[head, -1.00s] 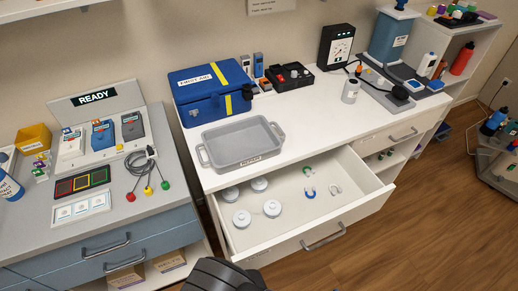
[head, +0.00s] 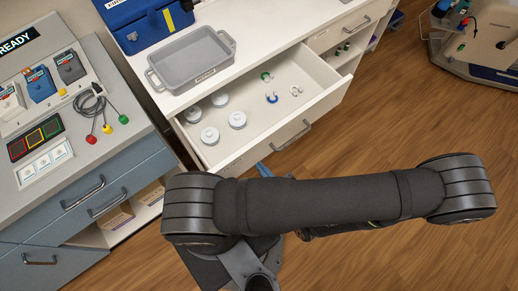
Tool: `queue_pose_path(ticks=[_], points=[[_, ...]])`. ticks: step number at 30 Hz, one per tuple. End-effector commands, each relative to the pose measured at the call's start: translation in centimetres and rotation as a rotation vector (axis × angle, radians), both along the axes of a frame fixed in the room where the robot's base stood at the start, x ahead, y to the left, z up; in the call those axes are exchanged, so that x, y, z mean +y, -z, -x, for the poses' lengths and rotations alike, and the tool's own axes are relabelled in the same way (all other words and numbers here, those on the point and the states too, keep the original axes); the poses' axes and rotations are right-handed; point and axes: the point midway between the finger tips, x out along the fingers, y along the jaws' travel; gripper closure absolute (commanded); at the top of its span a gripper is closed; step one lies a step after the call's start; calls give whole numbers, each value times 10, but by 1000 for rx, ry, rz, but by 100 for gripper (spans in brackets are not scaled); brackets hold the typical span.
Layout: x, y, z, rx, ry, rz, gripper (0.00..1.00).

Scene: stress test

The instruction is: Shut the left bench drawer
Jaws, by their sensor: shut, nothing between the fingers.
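The left bench drawer (head: 292,147) of the white bench is pulled well out, its inside open to view. It holds several round white lidded pieces (head: 237,120) at its left, and small green (head: 266,76), blue (head: 271,98) and white (head: 296,90) hook-like pieces farther right. A grey handle (head: 294,135) is on its front. My dark arm lies across the view in front of the drawer. A small blue tip, seemingly of my gripper (head: 263,170), shows beyond the arm, close to the drawer's front; whether it touches cannot be told. It looks shut and empty; most of it is hidden.
A grey tray (head: 192,58) stands on the bench top (head: 262,22) above the drawer, behind it a blue first-aid box (head: 145,22). The right bench drawer (head: 338,32) is shut. A grey-blue cabinet (head: 100,185) stands at left. A cart (head: 478,45) is far right; wooden floor between is clear.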

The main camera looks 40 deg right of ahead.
Motion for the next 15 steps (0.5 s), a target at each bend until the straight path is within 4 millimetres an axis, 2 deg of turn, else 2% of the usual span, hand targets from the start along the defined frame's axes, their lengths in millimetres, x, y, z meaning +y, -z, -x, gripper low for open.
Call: queue_pose_path(ticks=[6,15], points=[[0,0,-17,0,-2,0,100],[0,0,-20,0,0,1,100]])
